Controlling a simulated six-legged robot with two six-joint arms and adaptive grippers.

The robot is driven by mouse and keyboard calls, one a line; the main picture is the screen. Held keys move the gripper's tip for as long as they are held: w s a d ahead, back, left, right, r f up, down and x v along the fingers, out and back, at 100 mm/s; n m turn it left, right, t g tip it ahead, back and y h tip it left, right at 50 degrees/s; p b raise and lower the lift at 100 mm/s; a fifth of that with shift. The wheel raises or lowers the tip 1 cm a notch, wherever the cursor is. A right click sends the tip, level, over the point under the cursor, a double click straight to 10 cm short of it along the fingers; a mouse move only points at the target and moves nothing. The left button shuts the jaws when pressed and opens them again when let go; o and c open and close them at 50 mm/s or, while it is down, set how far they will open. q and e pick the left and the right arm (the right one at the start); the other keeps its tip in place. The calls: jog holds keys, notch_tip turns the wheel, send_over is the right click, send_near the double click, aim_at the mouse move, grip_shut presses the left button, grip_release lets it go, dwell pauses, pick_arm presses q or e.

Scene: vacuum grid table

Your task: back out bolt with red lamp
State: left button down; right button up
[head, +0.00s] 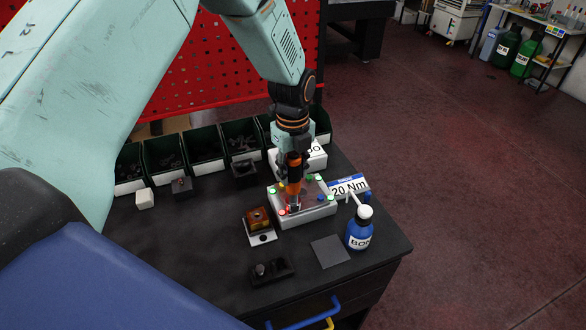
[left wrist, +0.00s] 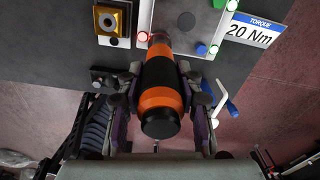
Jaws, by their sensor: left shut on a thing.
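My left gripper (head: 293,174) is shut on an orange and black driver (head: 293,180), which it holds upright over the grey fixture block (head: 310,214). The driver also shows between the fingers in the left wrist view (left wrist: 160,95). Its lower end is at the near left part of the block, beside a red glowing lamp (head: 283,211). The red lamp also shows in the left wrist view (left wrist: 143,37). Green lamps show at other corners of the block. The bolt under the driver is hidden, so I cannot tell whether the driver touches it. My right gripper is out of view.
A blue bottle (head: 359,230) with a white cap stands right of the block, near a 20 Nm torque sign (head: 349,187). A brown and gold part (head: 257,219) sits left. Dark bins (head: 204,150) line the back. A dark square pad (head: 330,251) lies in front.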

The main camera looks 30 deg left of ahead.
aim_at(293, 152)
pick_arm(q)
jog(key=shift+f, duration=0.2)
jog(key=shift+s, duration=0.15)
dwell(0.9)
jog(key=shift+s+r, duration=0.1)
jog(key=shift+s, duration=0.05)
dwell(1.3)
jog(key=shift+p, duration=0.3)
dwell(1.1)
jog(key=shift+w+r+p, duration=0.15)
jog(key=shift+r+p, duration=0.2)
jog(key=shift+r, duration=0.35)
jog(key=shift+w+r+p, duration=0.15)
jog(key=shift+r+p, duration=0.15)
jog(key=shift+r, duration=1.45)
